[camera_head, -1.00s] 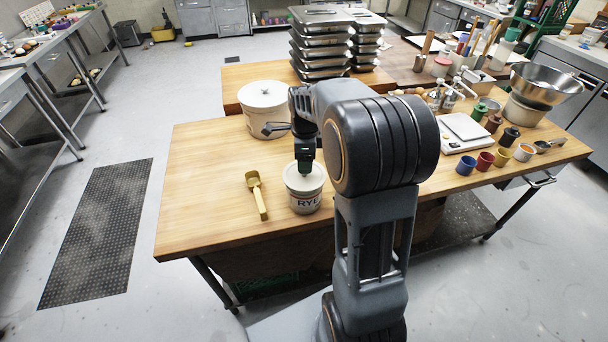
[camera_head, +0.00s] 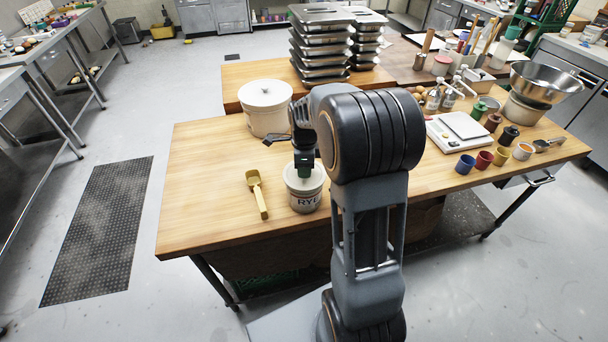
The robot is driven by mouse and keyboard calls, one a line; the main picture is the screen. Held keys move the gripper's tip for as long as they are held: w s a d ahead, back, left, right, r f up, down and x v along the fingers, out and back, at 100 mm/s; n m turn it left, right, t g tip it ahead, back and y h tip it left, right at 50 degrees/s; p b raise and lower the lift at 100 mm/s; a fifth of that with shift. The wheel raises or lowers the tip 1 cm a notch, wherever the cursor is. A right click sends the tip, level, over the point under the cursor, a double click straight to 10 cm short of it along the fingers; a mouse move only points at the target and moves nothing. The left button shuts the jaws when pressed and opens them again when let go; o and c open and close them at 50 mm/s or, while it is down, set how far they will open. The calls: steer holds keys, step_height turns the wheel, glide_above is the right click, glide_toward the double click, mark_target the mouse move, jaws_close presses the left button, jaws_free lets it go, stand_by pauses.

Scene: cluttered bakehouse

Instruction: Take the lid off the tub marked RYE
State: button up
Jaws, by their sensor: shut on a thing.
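The tub marked RYE (camera_head: 305,204) is a small whitish tub standing upright near the front edge of the wooden table. Its pale lid (camera_head: 317,182) sits on top, with no gap visible between lid and tub. My gripper (camera_head: 304,174) points straight down at the middle of the lid and is shut on it, apparently at a handle. The jaw tips and whatever they hold at the lid's centre are too small and covered to see clearly.
A yellow scoop (camera_head: 257,193) lies just left of the tub. A larger white lidded tub (camera_head: 265,117) stands behind. Stacked metal trays (camera_head: 319,50) are at the back. A scale (camera_head: 460,130) and several small coloured cups stand right. The table's left part is clear.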

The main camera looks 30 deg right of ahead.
steer(key=c, duration=0.3)
steer(key=shift+r, duration=0.15)
step_height(320, 180, up, 9)
steer(key=shift+f+b, duration=0.1)
steer(key=shift+b, duration=0.35)
steer(key=shift+r+p, duration=1.3)
steer(key=shift+r, duration=0.7)
